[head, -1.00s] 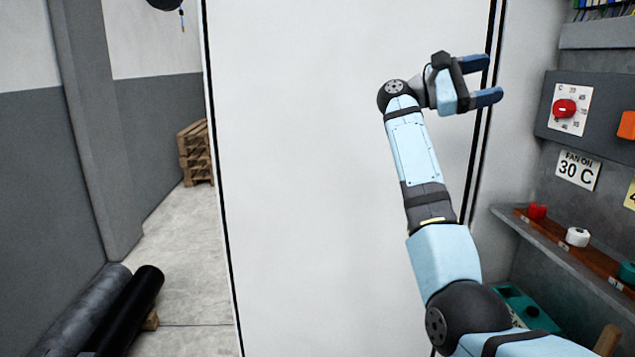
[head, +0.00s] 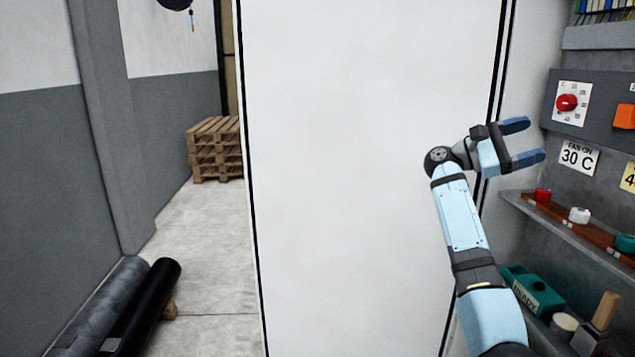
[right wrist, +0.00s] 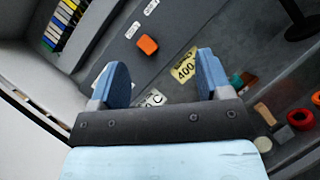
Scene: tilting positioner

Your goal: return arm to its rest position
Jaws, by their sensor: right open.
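My right gripper (head: 530,142) is open and empty in the head view, its two blue fingers pointing right. It is held in the air in front of the right edge of a large white panel (head: 365,170), left of a grey control box. In the right wrist view my right gripper (right wrist: 160,80) shows its two fingers well apart with nothing between them. My right arm rises from the bottom right of the head view. My left gripper is not in view.
The grey box carries a red knob (head: 567,103) and an orange block (head: 624,116). A shelf (head: 560,222) below it holds red, white and teal items. A green box (head: 535,295) and a wooden-handled tool (head: 604,312) sit lower. Pallets (head: 215,148) and black rolls (head: 145,305) are left.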

